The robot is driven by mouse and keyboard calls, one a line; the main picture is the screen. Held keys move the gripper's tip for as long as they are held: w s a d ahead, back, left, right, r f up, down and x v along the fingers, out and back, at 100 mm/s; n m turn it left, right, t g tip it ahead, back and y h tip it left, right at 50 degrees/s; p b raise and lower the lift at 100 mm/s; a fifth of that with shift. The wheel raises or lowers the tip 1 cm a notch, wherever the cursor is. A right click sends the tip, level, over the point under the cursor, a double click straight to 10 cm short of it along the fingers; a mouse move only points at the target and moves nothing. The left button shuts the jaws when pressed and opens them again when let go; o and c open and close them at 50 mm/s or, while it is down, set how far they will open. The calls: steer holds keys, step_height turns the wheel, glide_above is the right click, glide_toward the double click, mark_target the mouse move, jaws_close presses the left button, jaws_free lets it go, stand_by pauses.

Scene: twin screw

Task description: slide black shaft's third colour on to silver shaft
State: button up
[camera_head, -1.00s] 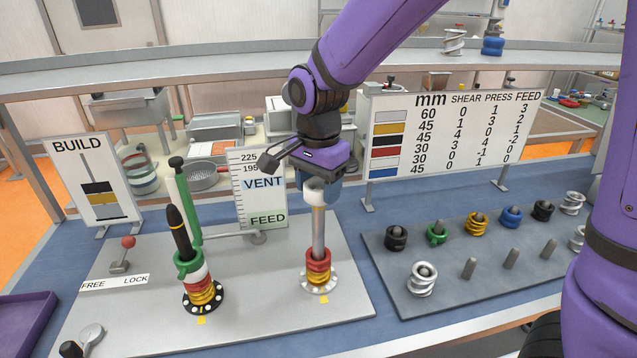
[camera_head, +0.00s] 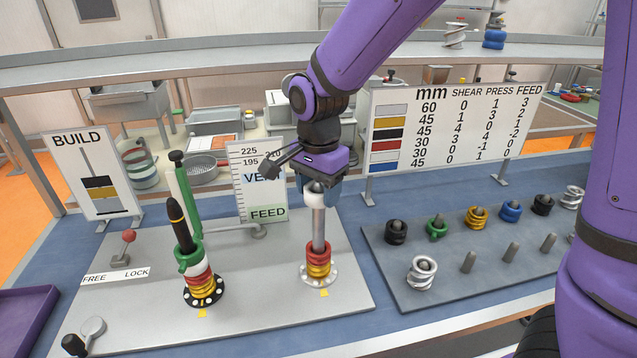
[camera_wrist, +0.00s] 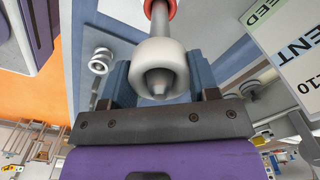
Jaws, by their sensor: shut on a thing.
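The black shaft (camera_head: 175,212) stands at left with a stack around it: yellow at the bottom, then red, white (camera_head: 197,268) and green (camera_head: 189,257). The silver shaft (camera_head: 318,229) stands upright at centre with yellow (camera_head: 319,270) and red (camera_head: 318,252) pieces at its base. My gripper (camera_head: 318,188) is at its upper end, shut on a white ring (camera_wrist: 160,68). In the wrist view, the silver shaft's pointed tip (camera_wrist: 158,84) shows inside the ring's hole, so the ring surrounds the tip, well above the red piece.
A grey tray (camera_head: 440,298) at right holds coloured pieces on pegs, including a silver one (camera_head: 421,273). The VENT/FEED gauge board (camera_head: 262,195) stands close behind my gripper. A red-knobbed lever (camera_head: 127,245) is at left. A BUILD board (camera_head: 92,180) stands behind it.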

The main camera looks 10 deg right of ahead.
steer(key=shift+f, duration=1.1)
steer(key=o, duration=1)
step_height(320, 180, up, 11)
steer(key=shift+f, duration=0.1)
